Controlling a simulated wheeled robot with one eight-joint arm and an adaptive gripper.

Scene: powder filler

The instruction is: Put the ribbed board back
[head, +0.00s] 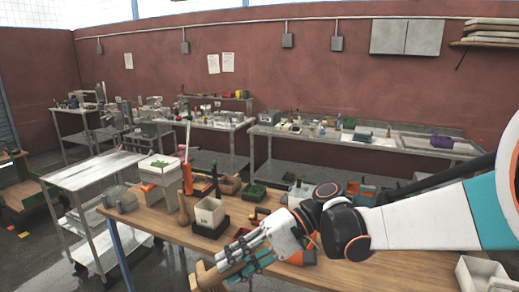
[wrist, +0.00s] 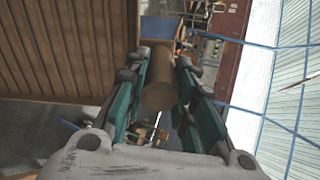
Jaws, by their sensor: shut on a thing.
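My gripper (wrist: 160,108) is shut on a round brown wooden handle (wrist: 157,95), whose blunt end faces the wrist camera between the teal-lined fingers. I take it for the handle of the ribbed board. In the head view my gripper (head: 238,266) is low at the table's near edge, and a tan wooden part (head: 206,273) shows beside the fingers. A brown surface with parallel lines (wrist: 65,50) fills the upper left of the wrist view. I cannot tell whether it is the board's ribbed face or the table top. How the handle joins it is hidden.
The wooden table (head: 350,272) holds a cream container (head: 209,212), a wooden pestle-like piece (head: 183,207), a white box with an orange front (head: 160,172) and dark trays. A metal cart (head: 92,172) stands left. Bare table top shows right of my gripper, below my arm.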

